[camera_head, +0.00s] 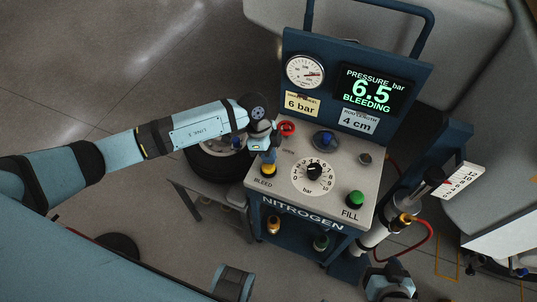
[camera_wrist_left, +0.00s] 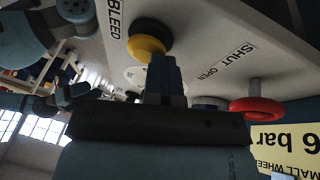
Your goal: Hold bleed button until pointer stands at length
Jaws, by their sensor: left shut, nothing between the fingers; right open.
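My left gripper (camera_head: 268,157) is shut and empty, its fingertips pointing down at the yellow bleed button (camera_head: 268,170). In the left wrist view the shut fingers (camera_wrist_left: 162,68) overlap the yellow button (camera_wrist_left: 147,46) and appear to press on it. The display (camera_head: 372,90) reads 6.5 bar, BLEEDING. A label (camera_head: 358,122) gives rod length 4 cm. A white scale (camera_head: 463,181) stands beside the strut (camera_head: 378,235); a dark, red-tipped pointer (camera_head: 437,182) lies near its left end, its exact reading too small to tell. My right gripper (camera_head: 390,282) is open, low in the head view.
A red hose (camera_head: 425,234) runs by the strut.

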